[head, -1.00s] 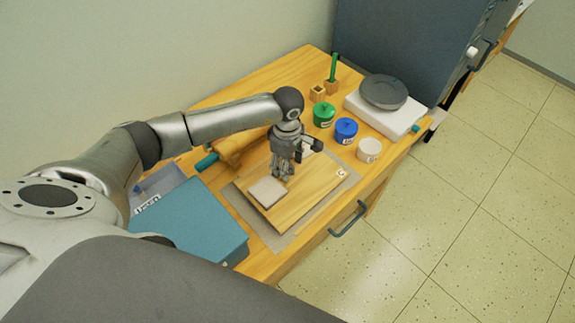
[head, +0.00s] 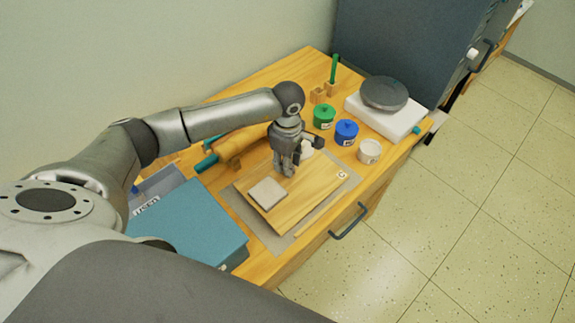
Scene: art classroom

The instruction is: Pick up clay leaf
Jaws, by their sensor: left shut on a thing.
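My left gripper (head: 286,168) points down over the wooden board (head: 320,180), with its fingertips low, close to the board's surface. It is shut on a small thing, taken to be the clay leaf. The fingers hide the leaf, and I cannot make out its shape. A pale square slab (head: 267,194) lies on the board, just left of and nearer than the fingertips. A small white thing (head: 306,149) shows just behind the gripper on the right, partly hidden. My right gripper is not in view.
Green (head: 324,116), blue (head: 345,132) and white (head: 369,151) pots stand right of the board. A grey disc (head: 384,93) rests on a white base behind. A rolling pin (head: 238,145) and a teal box (head: 187,222) lie to the left.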

